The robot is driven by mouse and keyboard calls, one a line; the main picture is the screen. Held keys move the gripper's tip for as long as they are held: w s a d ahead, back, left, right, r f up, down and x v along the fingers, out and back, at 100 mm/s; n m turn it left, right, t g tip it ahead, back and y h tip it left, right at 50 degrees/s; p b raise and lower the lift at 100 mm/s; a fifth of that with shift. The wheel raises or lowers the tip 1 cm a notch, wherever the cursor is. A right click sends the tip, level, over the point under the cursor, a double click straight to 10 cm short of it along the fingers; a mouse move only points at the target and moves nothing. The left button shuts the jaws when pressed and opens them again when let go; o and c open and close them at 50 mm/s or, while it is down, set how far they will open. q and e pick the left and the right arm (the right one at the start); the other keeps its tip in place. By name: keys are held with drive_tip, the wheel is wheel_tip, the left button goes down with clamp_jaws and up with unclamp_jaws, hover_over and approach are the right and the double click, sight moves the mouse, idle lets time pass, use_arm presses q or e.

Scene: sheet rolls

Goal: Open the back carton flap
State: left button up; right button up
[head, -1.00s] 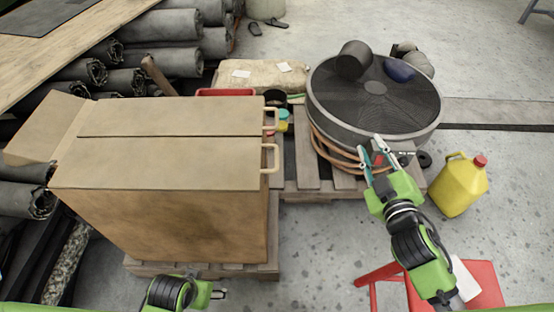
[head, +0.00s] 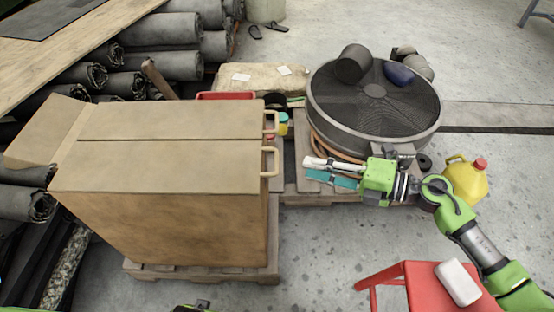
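The brown carton stands on a pallet at the left. Its back flap (head: 170,119) and front flap (head: 165,165) both lie flat across the top, with a seam between them. Each has a tan loop handle at its right edge: the back handle (head: 272,120) and the front handle (head: 271,160). A side flap (head: 45,130) sticks out at the left end. My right gripper (head: 307,169) points left toward the handles, to their right and clear of the carton. Its fingers are apart and empty. Only a bit of my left gripper (head: 200,304) shows at the bottom edge.
A large round fan (head: 400,110) lies on the pallet behind my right gripper, with a coiled brown hose (head: 325,148) beside it. A yellow jug (head: 466,182) and a red stool (head: 405,285) stand at the right. Dark rolls (head: 165,65) lie behind the carton.

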sight(277, 159)
drive_tip(key=x, duration=1)
drive_tip(key=shift+w+a, duration=0.1)
clamp_jaws()
